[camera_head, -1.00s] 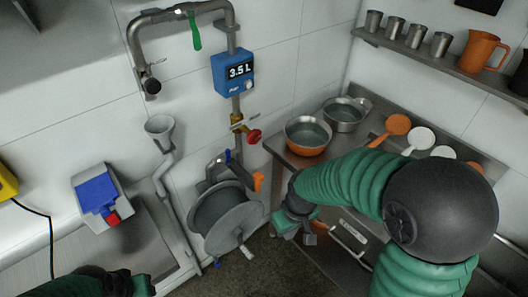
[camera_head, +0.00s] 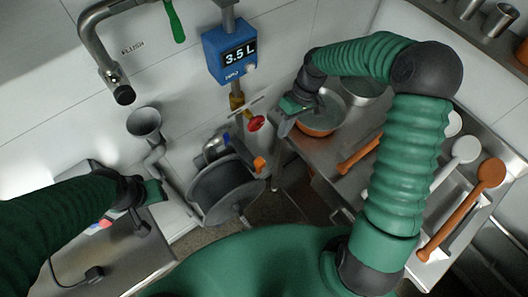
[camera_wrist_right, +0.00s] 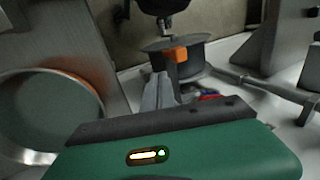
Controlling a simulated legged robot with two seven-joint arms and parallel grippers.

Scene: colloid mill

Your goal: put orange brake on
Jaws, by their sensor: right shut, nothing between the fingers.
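The orange brake piece (camera_head: 260,164) sits at the upper right edge of the grey hose reel (camera_head: 222,190), low on the wall. It also shows in the right wrist view (camera_wrist_right: 176,55), beyond the fingertips and apart from them.
A red valve knob (camera_head: 256,123) sits on the pipe just above the brake, close to my right fingers. The blue meter (camera_head: 230,50) reads 3.5 L. A grey funnel (camera_head: 145,122) is left of the reel.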

